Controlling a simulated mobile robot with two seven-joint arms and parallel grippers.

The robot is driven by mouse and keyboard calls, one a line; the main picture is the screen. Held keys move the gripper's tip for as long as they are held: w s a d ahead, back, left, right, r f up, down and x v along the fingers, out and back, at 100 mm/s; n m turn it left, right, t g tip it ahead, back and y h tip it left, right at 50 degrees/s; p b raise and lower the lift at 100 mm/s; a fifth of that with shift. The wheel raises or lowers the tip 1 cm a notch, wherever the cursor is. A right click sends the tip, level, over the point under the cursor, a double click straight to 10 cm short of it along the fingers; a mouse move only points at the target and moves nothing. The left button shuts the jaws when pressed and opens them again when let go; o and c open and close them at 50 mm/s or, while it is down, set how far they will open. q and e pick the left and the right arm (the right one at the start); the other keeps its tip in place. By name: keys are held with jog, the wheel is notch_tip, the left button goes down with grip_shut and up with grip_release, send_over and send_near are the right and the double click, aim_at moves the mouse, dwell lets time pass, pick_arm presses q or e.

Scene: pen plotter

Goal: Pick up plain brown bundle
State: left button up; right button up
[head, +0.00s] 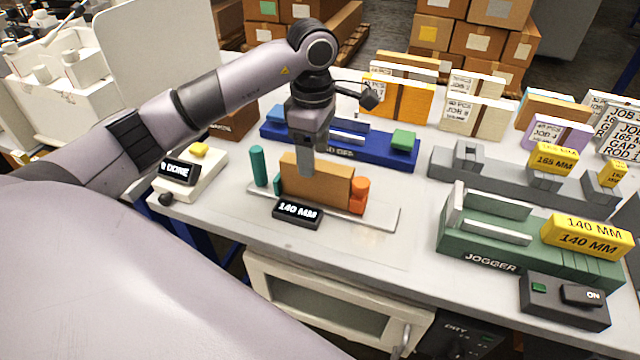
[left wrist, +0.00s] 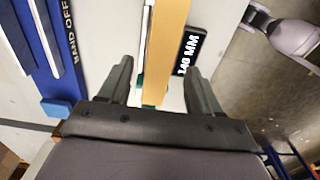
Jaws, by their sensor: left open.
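The plain brown bundle (head: 325,187) stands upright on a grey measuring plate (head: 375,216), between a teal post (head: 258,166) and an orange stop (head: 359,190). My left gripper (head: 307,162) points down over it, and one finger shows in front of the bundle's upper edge. In the left wrist view the gripper (left wrist: 158,78) is open, with the bundle (left wrist: 170,45) running between its fingers and a visible gap on both sides. The far finger is hidden in the head view. My right gripper is not in view.
A black 140 MM display (head: 297,213) lies in front of the bundle. A blue hand-off tray (head: 400,160) is behind, a green jogger (head: 480,245) and control box (head: 565,300) at right. A white button box (head: 190,172) is at left. Several stacked bundles stand at the back.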

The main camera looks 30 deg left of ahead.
aim_at(316, 181)
pick_arm(q)
jog(key=shift+d+f+p, duration=0.15)
jog(key=shift+f+p, duration=0.05)
jog(key=shift+f, duration=1.6)
jog(key=shift+d+f+p, duration=0.1)
jog(key=shift+f+p, duration=0.1)
jog(key=shift+f, duration=1.55)
